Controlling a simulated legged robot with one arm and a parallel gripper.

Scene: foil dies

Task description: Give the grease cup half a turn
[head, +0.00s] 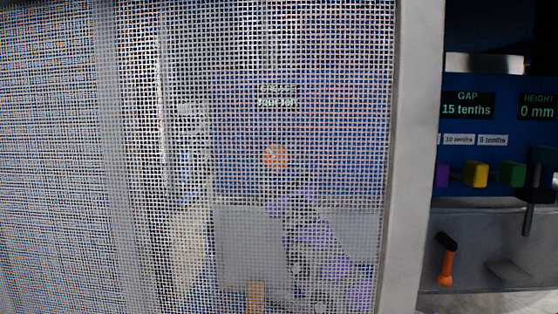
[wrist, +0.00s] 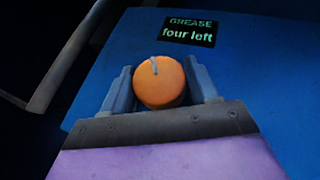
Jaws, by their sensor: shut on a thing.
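The grease cup (wrist: 160,84) is a round orange knob with a pale line running from its centre to its upper edge. In the wrist view it sits between the two fingers of my gripper (wrist: 166,84), which is shut on it. A sign (wrist: 189,32) above it reads "GREASE four left". In the head view the orange cup (head: 275,158) shows blurred through a mesh, with my gripper (head: 283,186) just below it; the finger detail there is too obscured to tell. The sign above it (head: 278,96) is hard to read there.
A metal mesh guard (head: 60,170) with a grey frame post (head: 412,150) covers most of the head view. To its right are displays reading "GAP 15 tenths" (head: 466,104) and "HEIGHT 0 mm" (head: 538,106), coloured blocks (head: 475,174) and an orange lever (head: 446,265) with a black top.

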